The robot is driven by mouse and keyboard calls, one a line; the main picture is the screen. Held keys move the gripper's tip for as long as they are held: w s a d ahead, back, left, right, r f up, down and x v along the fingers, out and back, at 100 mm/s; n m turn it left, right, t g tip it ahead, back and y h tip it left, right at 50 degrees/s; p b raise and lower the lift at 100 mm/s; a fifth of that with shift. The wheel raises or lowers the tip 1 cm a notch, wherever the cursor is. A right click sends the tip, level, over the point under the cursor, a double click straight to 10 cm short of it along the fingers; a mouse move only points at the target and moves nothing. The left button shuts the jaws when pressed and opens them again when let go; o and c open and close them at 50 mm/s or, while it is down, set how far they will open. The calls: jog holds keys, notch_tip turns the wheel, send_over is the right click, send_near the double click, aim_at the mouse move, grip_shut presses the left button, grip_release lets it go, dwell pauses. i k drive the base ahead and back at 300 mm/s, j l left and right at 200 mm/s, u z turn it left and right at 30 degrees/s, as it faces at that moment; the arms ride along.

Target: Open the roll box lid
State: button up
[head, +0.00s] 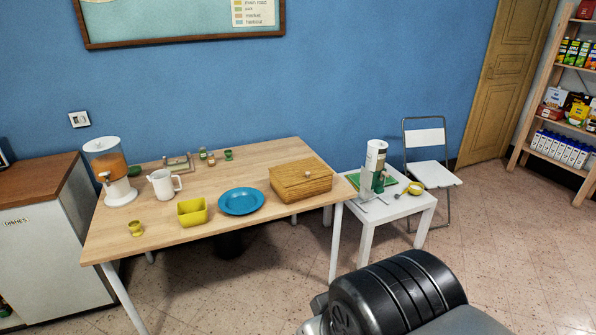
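The roll box (304,192) is a light wooden, woven-looking box at the right end of the wooden table. Its lid (292,176) appears shut, with a small pale knob (308,174) on it. Its contents are hidden. My gripper is not in view; only a dark part of my own arm shows at the bottom right, well in front of the table.
On the table (215,181), a blue plate (241,201) lies just left of the box, with a yellow container (192,212) and white jug (163,185) further left. A white side table (382,210) with a dispenser (373,165) stands right. Floor in front is clear.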

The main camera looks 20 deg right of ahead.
aim_at(304, 170)
jog(key=i+l+z, duration=0.3)
jog(key=i, duration=0.9)
jog(key=i+l+z, duration=0.15)
jog(key=i+z, duration=0.15)
jog(key=i, duration=0.95)
